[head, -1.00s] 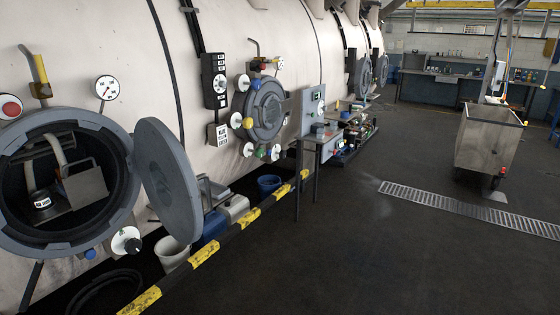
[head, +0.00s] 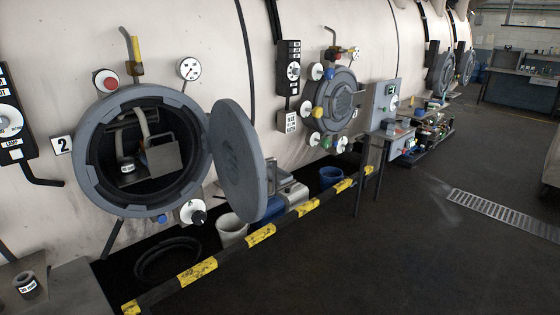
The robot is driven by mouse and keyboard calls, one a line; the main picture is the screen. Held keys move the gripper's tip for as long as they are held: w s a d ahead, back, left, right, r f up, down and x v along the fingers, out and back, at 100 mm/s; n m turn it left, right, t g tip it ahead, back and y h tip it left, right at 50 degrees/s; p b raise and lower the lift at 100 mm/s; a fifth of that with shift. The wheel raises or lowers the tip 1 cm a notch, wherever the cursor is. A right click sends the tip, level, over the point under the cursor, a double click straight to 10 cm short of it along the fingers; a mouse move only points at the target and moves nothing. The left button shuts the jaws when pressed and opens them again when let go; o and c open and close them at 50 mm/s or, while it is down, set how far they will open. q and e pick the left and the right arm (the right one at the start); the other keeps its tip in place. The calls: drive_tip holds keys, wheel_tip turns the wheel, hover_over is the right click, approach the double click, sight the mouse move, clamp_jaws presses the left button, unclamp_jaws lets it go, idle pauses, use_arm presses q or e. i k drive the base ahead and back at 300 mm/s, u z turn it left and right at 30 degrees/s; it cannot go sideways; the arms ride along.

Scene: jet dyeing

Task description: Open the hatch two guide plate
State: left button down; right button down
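Hatch two is the round grey opening (head: 90,165) beside the number 2 plate (head: 61,145) on the large pale vessel. Its round grey door (head: 238,162) stands swung out to the right, so the dark opening is uncovered. Inside, a metal plate with a handle, seemingly the guide plate (head: 158,160), stands tilted. A pale curved hose (head: 143,122) and a small labelled black fitting (head: 127,165) are to its left. The fixing of the plate is hidden in shadow. Neither of my grippers is in view.
A yellow-black barrier rail (head: 261,235) runs along the floor before the vessel. A white bucket (head: 232,229) and a blue bucket (head: 330,177) stand behind it. A shut hatch (head: 337,100) is farther right. The floor at right is mostly clear, with a drain grate (head: 500,211).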

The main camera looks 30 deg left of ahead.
sight(162, 159)
drive_tip(key=z, duration=0.85)
drive_tip(key=i, duration=1.8)
drive_tip(key=u, duration=3.35)
drive_tip(key=i, duration=0.25)
drive_tip(key=z, duration=0.1)
